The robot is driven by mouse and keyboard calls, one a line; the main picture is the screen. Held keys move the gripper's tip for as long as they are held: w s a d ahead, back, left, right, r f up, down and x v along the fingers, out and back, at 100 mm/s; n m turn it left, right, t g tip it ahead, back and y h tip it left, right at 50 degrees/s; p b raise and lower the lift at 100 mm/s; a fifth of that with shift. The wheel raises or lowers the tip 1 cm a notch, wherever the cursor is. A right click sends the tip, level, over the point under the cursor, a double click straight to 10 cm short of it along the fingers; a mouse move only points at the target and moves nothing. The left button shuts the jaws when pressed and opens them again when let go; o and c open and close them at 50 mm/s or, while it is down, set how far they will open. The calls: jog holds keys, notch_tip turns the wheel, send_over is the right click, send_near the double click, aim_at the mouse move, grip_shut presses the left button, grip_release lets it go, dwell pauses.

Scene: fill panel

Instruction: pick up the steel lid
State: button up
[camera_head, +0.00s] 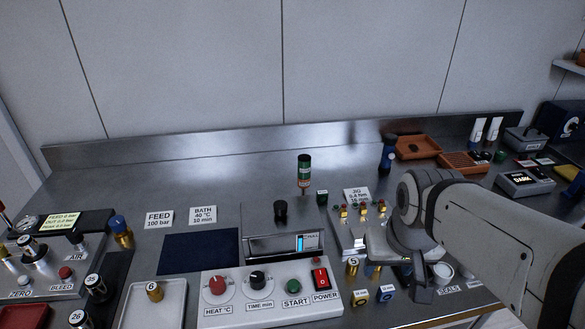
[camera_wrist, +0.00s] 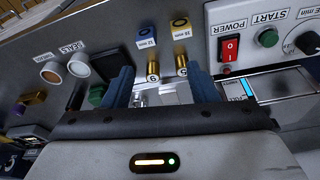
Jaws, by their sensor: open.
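The steel lid appears to be the flat grey top with a black knob (camera_head: 281,211) on the steel bath box (camera_head: 284,244), in the middle of the bench in the head view. Its edges blend with the bench. In the wrist view part of the steel box with its blue display (camera_wrist: 248,88) shows at the right; I cannot make out the knob there. My gripper (camera_wrist: 160,88) is open and empty, with two blue fingers apart. In the head view my gripper (camera_head: 421,284) is to the right of the bath, low over the bench, partly hidden by my arm.
A control panel with a red POWER switch (camera_head: 321,279) stands in front of the bath. A dark blue mat (camera_head: 198,253) lies to the left. A brass cylinder (camera_head: 352,267) and small cubes (camera_head: 386,293) stand near my gripper.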

jog(key=w+a+r+n+p, duration=0.1)
jog(key=w+a+r+n, duration=0.1)
jog(key=w+a+r, duration=0.3)
jog(key=n+t+y+p, duration=0.1)
jog(key=n+y+p, duration=0.1)
jog(key=n, duration=0.1)
send_near(280, 204)
jog(key=a+f, duration=0.1)
jog(key=f, duration=0.1)
jog(key=x, duration=0.5)
jog(key=shift+w+d+f+p, duration=0.25)
jog(key=shift+w+d+p, duration=0.05)
jog(key=shift+p, duration=0.1)
jog(key=shift+w+a+f, duration=0.15)
jog(key=shift+w+f, duration=0.1)
jog(key=shift+f, duration=0.25)
jog(key=shift+c, duration=0.5)
jog(key=c, duration=1)
